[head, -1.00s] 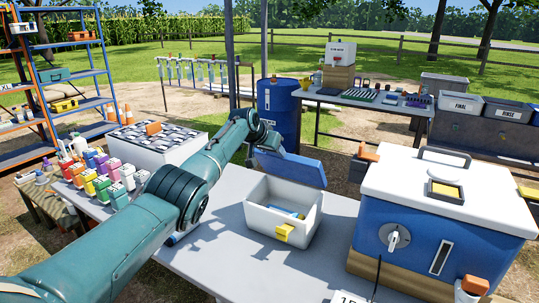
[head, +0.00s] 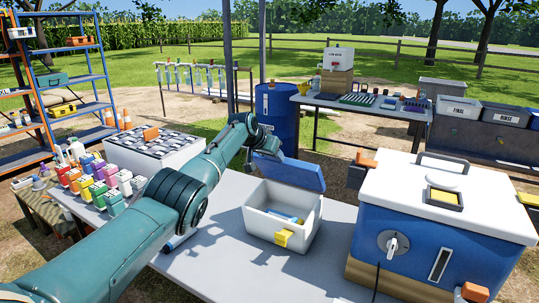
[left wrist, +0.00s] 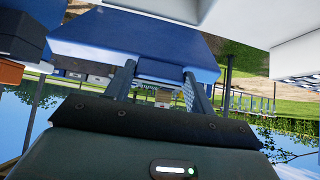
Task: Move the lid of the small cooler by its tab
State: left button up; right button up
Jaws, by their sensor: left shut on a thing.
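The small cooler is an open white box (head: 303,226) on the grey table in the head view, with a yellow tab or latch (head: 284,238) on its front. Blue items (head: 284,216) lie inside. Its blue lid (head: 292,173) stands tilted up at the box's back edge; I cannot tell whether it touches the box. My left gripper (head: 267,155) is at the lid's upper left edge, partly hidden behind my wrist. My right gripper is not in view.
A large blue cooler (head: 427,253) with a white top stands close on the right. Colored bottles (head: 101,184) and a white case (head: 170,157) are on the left. A blue barrel (head: 276,122) stands behind the lid. The grey table (head: 218,265) is bare in front of the box.

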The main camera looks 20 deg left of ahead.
pick_arm(q)
jog(key=shift+w+r, duration=0.1)
jog(key=shift+r, duration=0.2)
jog(key=o, duration=1.4)
jog(key=shift+f, duration=0.15)
jog(key=shift+s, duration=0.2)
jog(key=v, duration=1.3)
jog(key=shift+b, duration=0.35)
